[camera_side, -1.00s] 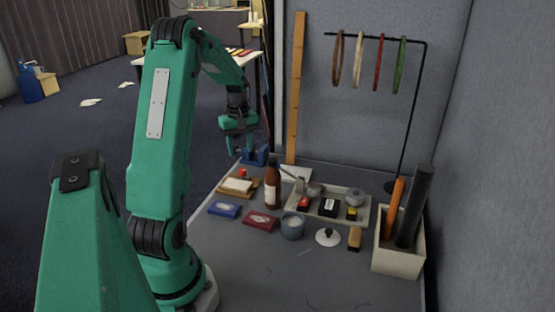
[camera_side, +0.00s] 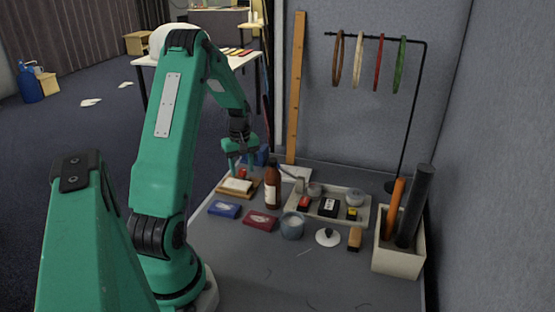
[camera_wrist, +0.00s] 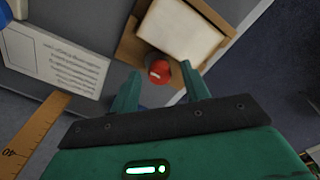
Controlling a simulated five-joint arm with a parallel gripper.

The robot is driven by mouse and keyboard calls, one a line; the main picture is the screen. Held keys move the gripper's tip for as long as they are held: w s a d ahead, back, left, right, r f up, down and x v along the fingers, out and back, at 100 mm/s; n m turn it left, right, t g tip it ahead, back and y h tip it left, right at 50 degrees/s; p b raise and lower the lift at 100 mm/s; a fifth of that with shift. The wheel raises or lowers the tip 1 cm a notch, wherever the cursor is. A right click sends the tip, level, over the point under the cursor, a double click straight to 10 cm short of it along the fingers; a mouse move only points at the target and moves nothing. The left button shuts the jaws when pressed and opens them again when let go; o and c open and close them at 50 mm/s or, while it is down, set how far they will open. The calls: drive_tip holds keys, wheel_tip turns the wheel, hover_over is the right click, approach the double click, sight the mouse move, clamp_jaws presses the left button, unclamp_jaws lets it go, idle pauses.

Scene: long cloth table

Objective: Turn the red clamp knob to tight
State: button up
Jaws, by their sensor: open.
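The red clamp knob (camera_wrist: 159,70) is a small round knob with a pale mark on its top. It sits at the edge of a wooden board that holds a white block (camera_wrist: 182,28). In the side view the red knob (camera_side: 241,174) shows just below my gripper (camera_side: 240,166), between its fingers. In the wrist view my gripper (camera_wrist: 160,90) is open, with one finger on each side of the knob's near edge and a gap to it. I cannot tell how far the fingertips are above the knob.
A brown bottle (camera_side: 272,187) stands close to the right of the board. Blue (camera_side: 224,210) and red (camera_side: 261,220) boxes lie in front. A tray (camera_side: 362,214) of small items is further right.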

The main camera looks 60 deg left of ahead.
drive_tip(key=c, duration=1)
drive_tip(key=shift+m, duration=0.3)
drive_tip(key=m, duration=0.8)
drive_tip(key=shift+m, duration=0.3)
drive_tip(key=m, duration=0.4)
drive_tip(key=shift+m, duration=2.4)
